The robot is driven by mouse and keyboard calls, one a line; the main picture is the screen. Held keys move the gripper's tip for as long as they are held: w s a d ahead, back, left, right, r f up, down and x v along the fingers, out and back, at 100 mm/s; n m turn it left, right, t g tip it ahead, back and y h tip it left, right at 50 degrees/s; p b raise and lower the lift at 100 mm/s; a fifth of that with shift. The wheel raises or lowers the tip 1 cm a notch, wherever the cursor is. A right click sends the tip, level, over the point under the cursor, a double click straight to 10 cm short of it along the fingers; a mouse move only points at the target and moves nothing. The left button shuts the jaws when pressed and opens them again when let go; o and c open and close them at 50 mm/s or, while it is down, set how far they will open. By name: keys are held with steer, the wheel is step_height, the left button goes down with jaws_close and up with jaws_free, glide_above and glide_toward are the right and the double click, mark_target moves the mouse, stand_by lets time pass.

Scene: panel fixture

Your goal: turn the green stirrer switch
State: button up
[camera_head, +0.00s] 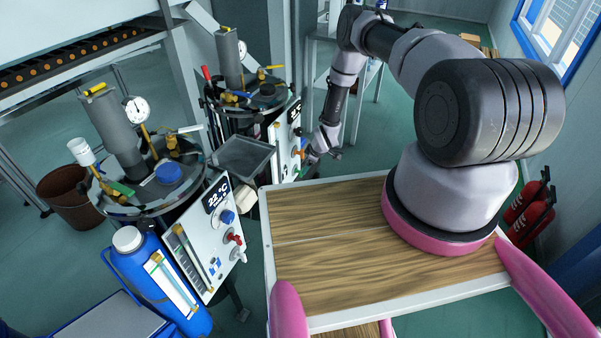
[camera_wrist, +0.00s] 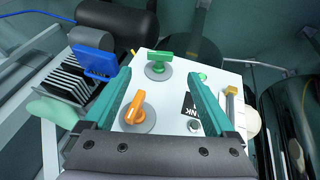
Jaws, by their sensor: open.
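The green stirrer switch (camera_wrist: 159,60) is a T-shaped green knob on a round grey base, at the far end of a white panel (camera_wrist: 168,112) in the wrist view. My gripper (camera_wrist: 160,88) is open, with its two teal fingers spread over the panel. The green switch lies beyond and between the fingertips, with nothing held. In the head view my gripper (camera_head: 318,152) is at the side of the rear fixture's panel (camera_head: 287,140). The green switch cannot be made out there.
An orange knob (camera_wrist: 134,112) sits between my fingers on the same panel, nearer my palm. A blue part (camera_wrist: 97,62) stands left of the left finger. A nearer panel (camera_head: 212,235) and a blue bottle (camera_head: 160,280) stand at the front left. A wooden top (camera_head: 330,225) is clear.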

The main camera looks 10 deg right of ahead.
mark_target(300, 172)
steer(key=x, duration=0.8)
steer(key=shift+f, duration=0.2)
steer(key=shift+a, duration=0.1)
steer(key=c, duration=1.4)
